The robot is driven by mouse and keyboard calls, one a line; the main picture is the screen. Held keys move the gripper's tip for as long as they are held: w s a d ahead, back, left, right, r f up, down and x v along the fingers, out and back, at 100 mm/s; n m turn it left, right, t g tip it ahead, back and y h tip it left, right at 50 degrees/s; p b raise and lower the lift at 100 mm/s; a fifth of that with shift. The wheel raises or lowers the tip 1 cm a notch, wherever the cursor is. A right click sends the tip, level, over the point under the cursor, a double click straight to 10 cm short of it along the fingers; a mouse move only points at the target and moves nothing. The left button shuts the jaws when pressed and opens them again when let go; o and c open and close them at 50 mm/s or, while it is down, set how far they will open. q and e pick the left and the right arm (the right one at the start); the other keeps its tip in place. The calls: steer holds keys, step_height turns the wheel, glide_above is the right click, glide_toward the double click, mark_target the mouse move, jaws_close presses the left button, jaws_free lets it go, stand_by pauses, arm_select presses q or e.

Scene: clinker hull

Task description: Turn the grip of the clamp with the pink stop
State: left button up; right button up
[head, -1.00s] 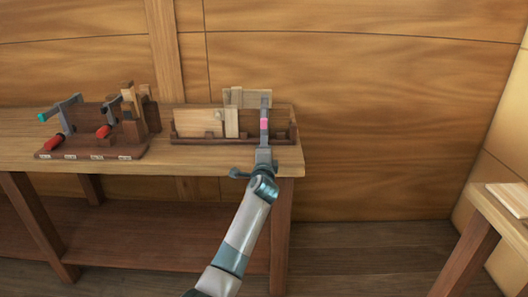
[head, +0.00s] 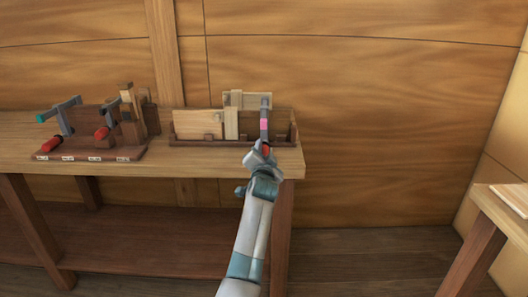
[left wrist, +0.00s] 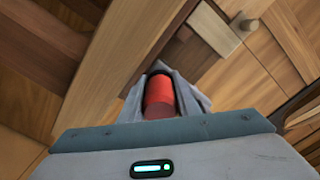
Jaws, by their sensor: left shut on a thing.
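The clamp with the pink stop (head: 264,124) stands upright at the right end of the wooden rack on the bench. Its grey bar rises above the stop. Its red grip (left wrist: 160,95) shows in the left wrist view between the fingers of my left gripper (left wrist: 165,88). In the head view my left gripper (head: 262,152) is at the clamp's lower end, shut on the grip, with only a bit of red showing. The clamp's lower jaw is mostly hidden behind my gripper. My right gripper is not in view.
A dark rack (head: 180,142) holds light wooden boards just left of the clamp. Further left, a stand (head: 120,153) carries other clamps with red grips, one with a teal stop (head: 40,118). Another table (head: 497,205) stands at the right.

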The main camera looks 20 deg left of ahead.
arm_select(q)
steer(key=shift+r+n, duration=0.3)
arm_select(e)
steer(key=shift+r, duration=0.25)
arm_select(q)
steer(key=o, duration=1)
steer(key=shift+w, duration=0.1)
steer(key=shift+o, duration=0.2)
steer(key=shift+f, duration=0.2)
